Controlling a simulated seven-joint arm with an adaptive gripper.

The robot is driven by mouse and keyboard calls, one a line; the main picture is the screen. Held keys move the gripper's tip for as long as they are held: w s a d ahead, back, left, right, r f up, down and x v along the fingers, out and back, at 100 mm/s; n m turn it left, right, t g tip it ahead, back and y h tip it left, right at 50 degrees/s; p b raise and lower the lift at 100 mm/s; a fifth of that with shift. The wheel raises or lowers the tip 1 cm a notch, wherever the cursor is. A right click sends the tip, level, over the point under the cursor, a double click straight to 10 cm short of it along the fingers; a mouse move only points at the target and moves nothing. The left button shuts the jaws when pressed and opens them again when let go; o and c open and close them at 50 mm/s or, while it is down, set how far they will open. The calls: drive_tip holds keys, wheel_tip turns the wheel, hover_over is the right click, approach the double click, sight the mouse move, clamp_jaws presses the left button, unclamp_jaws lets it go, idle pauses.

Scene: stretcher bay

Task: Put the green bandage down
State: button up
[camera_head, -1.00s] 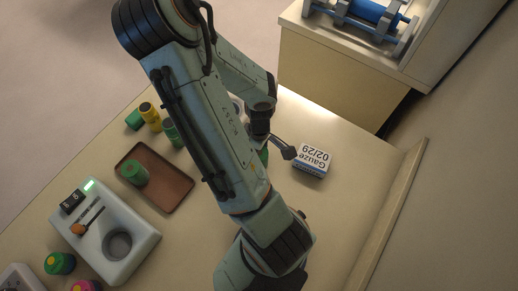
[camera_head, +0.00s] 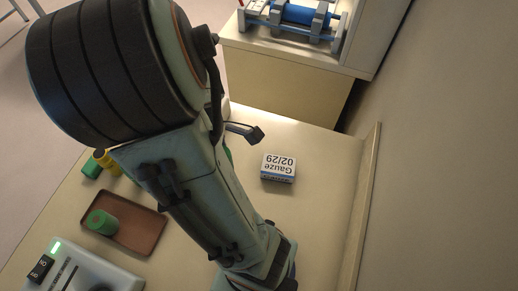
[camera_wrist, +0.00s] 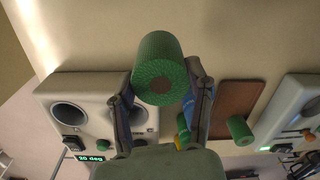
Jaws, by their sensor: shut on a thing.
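A green bandage roll (camera_wrist: 158,62) is held between the two fingers of my gripper (camera_wrist: 160,82) in the wrist view, its round end toward the camera. The bare cream tabletop shows beyond it; I cannot tell how high it is held. In the head view my arm hides most of the gripper; one dark finger (camera_head: 246,132) sticks out to the right of the arm, left of the gauze box. A second green roll (camera_head: 102,222) stands on the brown tray (camera_head: 146,234); it also shows in the wrist view (camera_wrist: 240,130).
A white gauze box (camera_head: 278,167) stands on the table, right of my arm. Yellow (camera_head: 106,160) and green (camera_head: 91,166) rolls are left of it. A white device (camera_head: 82,275) is in front of the tray. Clear tabletop surrounds the box; a raised ledge (camera_head: 362,200) bounds the right.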

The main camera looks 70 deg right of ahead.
drive_tip(key=shift+w+d+r+n, duration=0.15)
drive_tip(key=shift+d+r+n, duration=0.05)
drive_tip(key=shift+n, duration=0.6)
drive_tip(key=s+d+r, duration=0.1)
drive_tip(key=s+d, duration=0.4)
drive_tip(key=m, duration=0.3)
hover_over(279, 166)
wheel_tip(279, 166, down, 7)
drive_tip(key=shift+f, duration=0.1)
drive_tip(key=shift+f, duration=0.1)
drive_tip(key=o, duration=1.1)
drive_tip(key=shift+o, duration=0.2)
